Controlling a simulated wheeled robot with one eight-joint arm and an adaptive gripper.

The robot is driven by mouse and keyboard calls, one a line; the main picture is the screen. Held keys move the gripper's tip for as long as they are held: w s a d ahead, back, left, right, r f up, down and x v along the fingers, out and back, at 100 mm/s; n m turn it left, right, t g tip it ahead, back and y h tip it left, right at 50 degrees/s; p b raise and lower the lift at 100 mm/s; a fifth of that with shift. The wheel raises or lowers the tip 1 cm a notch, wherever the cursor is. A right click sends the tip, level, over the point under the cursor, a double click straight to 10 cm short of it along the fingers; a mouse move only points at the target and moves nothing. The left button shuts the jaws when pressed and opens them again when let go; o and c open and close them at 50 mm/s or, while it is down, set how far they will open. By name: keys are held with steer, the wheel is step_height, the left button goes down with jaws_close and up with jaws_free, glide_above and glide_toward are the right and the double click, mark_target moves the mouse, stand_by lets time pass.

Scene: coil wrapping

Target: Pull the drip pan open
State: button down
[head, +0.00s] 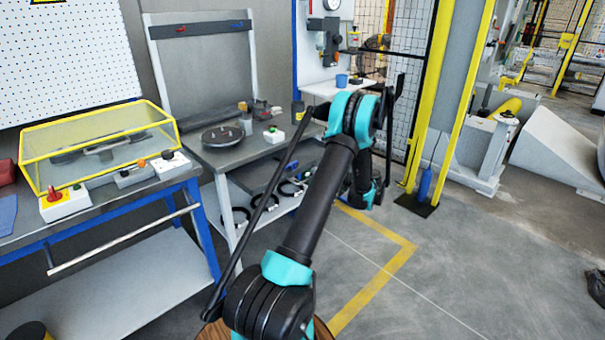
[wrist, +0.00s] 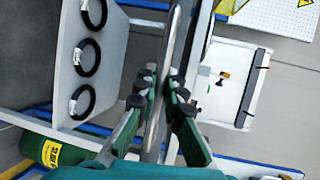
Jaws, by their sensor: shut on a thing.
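A flat grey panel, which looks like the drip pan (head: 258,177), sits under the top of the middle bench in the head view, partly hidden by my arm. In the wrist view, my gripper (wrist: 160,84) is shut on a long, thin metal edge, apparently the drip pan's front edge or handle (wrist: 176,40). The edge runs between the two dark, green-sided fingers. In the head view my gripper is hidden behind my own arm, and how far the pan is open cannot be told.
Several black rings lie on the white lower shelf (wrist: 112,45) beside the gripper. The middle bench (head: 236,152) carries a round dark plate (head: 222,136). A left bench holds a yellow-framed clear cover (head: 95,140). Open floor (head: 450,270) lies at right.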

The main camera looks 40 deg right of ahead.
steer(key=shift+s+d, duration=0.2)
steer(key=shift+s, duration=2.05)
steer(key=c, duration=1.6)
jaws_free()
steer(key=shift+s+d, duration=0.1)
steer(key=v, duration=1.1)
steer(key=shift+s+d, duration=0.2)
steer(key=shift+s, duration=0.15)
